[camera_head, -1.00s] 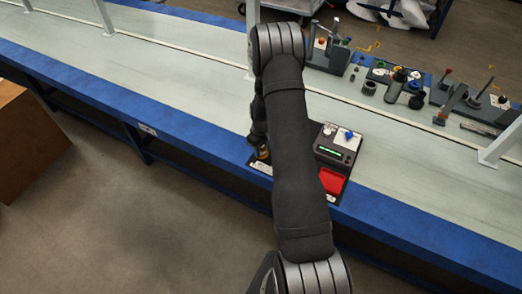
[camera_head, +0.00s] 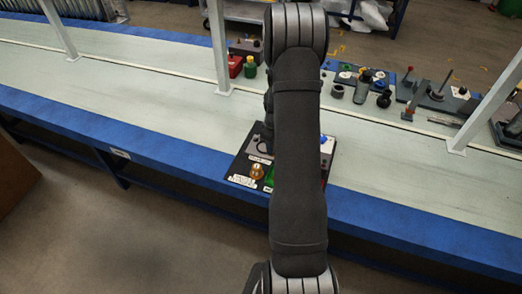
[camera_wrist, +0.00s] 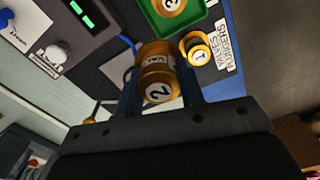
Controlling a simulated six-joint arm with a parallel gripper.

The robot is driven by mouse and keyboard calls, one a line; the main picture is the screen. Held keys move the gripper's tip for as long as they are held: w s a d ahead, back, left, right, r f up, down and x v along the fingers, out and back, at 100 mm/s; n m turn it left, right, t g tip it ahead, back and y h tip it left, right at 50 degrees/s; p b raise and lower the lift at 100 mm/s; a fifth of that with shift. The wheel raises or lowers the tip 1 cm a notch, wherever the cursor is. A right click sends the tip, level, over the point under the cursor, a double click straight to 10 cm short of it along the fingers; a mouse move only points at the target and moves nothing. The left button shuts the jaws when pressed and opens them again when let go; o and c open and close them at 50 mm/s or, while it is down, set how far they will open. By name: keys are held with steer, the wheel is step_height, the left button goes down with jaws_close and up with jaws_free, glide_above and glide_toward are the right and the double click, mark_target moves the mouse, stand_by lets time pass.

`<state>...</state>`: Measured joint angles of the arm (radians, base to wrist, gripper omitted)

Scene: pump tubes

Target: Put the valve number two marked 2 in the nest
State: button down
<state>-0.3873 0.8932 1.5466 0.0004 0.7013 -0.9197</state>
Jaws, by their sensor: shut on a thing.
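The brass valve marked 2 (camera_wrist: 157,72) is between the fingers of my gripper (camera_wrist: 158,92) in the wrist view, its number facing the camera. My gripper is shut on it. A smaller-looking brass valve marked 1 (camera_wrist: 198,50) stands just beyond, beside a "valves plungers" label (camera_wrist: 225,47). A brass part marked 3 (camera_wrist: 170,6) sits in a green tray (camera_wrist: 196,22). In the head view a brass valve (camera_head: 257,171) shows at the dark board's left part; my arm hides my gripper and the held valve. I cannot tell which part is the nest.
The dark board (camera_head: 238,165) lies on the bench near its blue front edge. A device with a green display (camera_wrist: 92,14) and a pale panel with a knob (camera_wrist: 57,52) are close by. Tools and parts (camera_head: 365,85) stand at the back right. Open bench lies left.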

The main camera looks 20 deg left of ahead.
steer(key=w+d, duration=0.4)
steer(key=w, duration=0.4)
glide_above(264, 147)
steer(key=f, duration=0.6)
steer(key=shift+d, duration=0.2)
steer(key=shift+a+f, duration=0.1)
steer(key=shift+f, duration=2)
steer(key=shift+f, duration=0.1)
steer(key=c, duration=0.9)
jaws_free()
steer(key=shift+c, duration=0.2)
step_height(264, 147, up, 12)
